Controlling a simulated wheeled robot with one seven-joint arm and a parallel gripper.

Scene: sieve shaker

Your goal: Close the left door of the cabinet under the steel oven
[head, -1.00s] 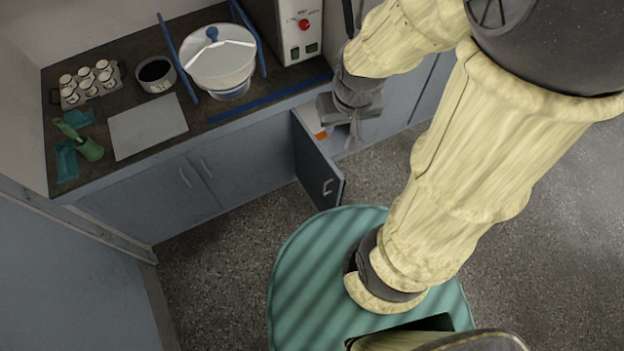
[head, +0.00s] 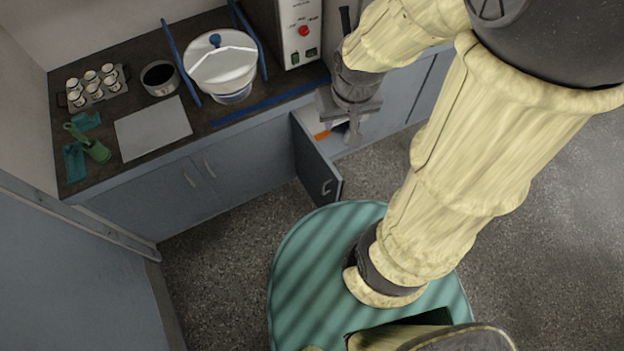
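The left door (head: 316,165) of the cabinet under the steel oven stands open, swung out into the room, with its handle (head: 326,187) near its free edge. The steel oven (head: 297,30) stands on the counter above, partly cut off by the top edge. Inside the open cabinet (head: 312,122), a light interior and an orange item (head: 322,135) show.
The counter holds a white lidded vessel (head: 222,68), a dark pot (head: 160,77), a rack of cups (head: 93,87), a grey plate (head: 152,128) and a green scoop (head: 95,149). Closed cabinet doors (head: 240,158) lie left of the open one. Speckled floor (head: 230,240) in front is clear.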

